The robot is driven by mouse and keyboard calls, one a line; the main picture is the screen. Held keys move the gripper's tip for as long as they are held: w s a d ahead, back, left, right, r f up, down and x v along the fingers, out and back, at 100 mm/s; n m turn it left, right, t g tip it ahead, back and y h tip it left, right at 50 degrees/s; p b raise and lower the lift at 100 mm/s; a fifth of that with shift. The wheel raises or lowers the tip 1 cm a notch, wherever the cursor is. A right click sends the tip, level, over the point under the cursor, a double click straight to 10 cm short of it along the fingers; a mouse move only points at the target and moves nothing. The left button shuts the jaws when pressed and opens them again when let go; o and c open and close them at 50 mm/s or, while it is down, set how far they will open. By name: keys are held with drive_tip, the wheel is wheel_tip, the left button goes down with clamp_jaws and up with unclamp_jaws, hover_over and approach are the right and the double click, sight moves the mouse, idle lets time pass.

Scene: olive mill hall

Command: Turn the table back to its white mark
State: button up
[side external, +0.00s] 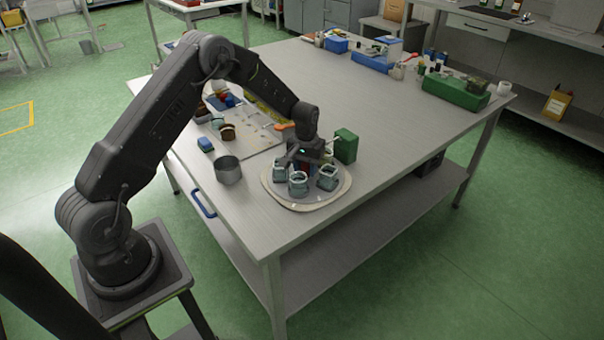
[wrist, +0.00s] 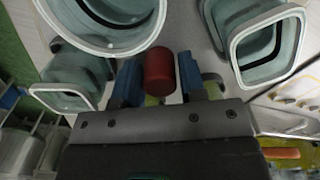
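The round pale turntable (side external: 306,206) sits near the front corner of the workbench. Several grey-green open glass jars (side external: 298,184) stand around it; some show large in the wrist view (wrist: 265,45). A red upright knob (wrist: 158,72) stands among the jars. My gripper (side external: 303,165) is low over the turntable, pointing down. In the wrist view, its blue fingers (wrist: 159,82) stand on either side of the knob, very close to it. I cannot tell whether they press on it. I cannot make out the white mark.
A green box (side external: 345,146) stands just behind the turntable. A tray with small items (side external: 250,137) lies behind.

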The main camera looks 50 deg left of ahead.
sight(306, 164)
drive_tip(key=c, duration=0.4)
drive_tip(key=m, duration=0.3)
drive_tip(key=shift+m, duration=0.4)
drive_tip(key=m, duration=0.3)
drive_tip(key=shift+m, duration=0.4)
drive_tip(key=o, duration=0.6)
drive_tip(key=shift+r, duration=0.15)
drive_tip(key=shift+r, duration=3.85)
